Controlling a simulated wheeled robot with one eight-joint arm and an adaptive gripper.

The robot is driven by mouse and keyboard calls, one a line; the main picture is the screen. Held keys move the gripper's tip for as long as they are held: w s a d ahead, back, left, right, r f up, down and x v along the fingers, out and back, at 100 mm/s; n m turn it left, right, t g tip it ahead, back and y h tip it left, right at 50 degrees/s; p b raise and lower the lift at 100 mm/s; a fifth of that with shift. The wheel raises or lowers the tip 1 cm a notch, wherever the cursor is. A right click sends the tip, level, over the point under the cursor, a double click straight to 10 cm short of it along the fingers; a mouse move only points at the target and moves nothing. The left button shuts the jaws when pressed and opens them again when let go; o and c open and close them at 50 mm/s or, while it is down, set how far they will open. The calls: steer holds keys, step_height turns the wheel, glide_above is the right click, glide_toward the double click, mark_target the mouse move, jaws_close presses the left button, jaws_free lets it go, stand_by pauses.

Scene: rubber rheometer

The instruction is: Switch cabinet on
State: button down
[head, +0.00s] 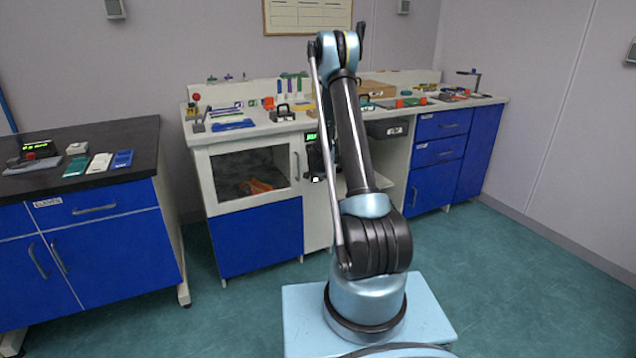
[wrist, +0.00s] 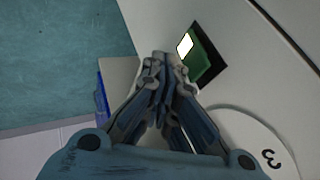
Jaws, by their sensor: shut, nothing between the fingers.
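The cabinet (head: 215,150) is white, with a windowed door and a small green lit display beside it. In the wrist view, a switch (wrist: 203,57) with a green face and a bright white end sits in a black frame on the pale panel. My gripper (wrist: 160,60) is shut and empty, its fingertips just left of the switch's white end; whether they touch it I cannot tell. In the head view my gripper is dark and small in front of the cabinet's panel, partly hidden by my arm. The switch cannot be made out clearly there.
A round white dial (wrist: 250,145) with a dark character lies below the switch in the wrist view. A dark-topped blue cabinet (head: 90,215) stands at the left. Tools and boxes crowd the long worktop. The green floor (head: 530,270) at the right is clear.

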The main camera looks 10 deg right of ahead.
steer(key=shift+w+a+r, duration=0.1)
steer(key=shift+a+r, duration=0.15)
steer(key=shift+a, duration=0.3)
steer(key=shift+w+a+r, duration=0.1)
steer(key=shift+a+r, duration=0.1)
steer(key=shift+a, duration=0.3)
steer(key=s+r, duration=0.6)
steer(key=s, duration=0.4)
steer(key=shift+s+a+r, duration=0.15)
steer(key=shift+s+r, duration=0.1)
steer(key=shift+r, duration=0.15)
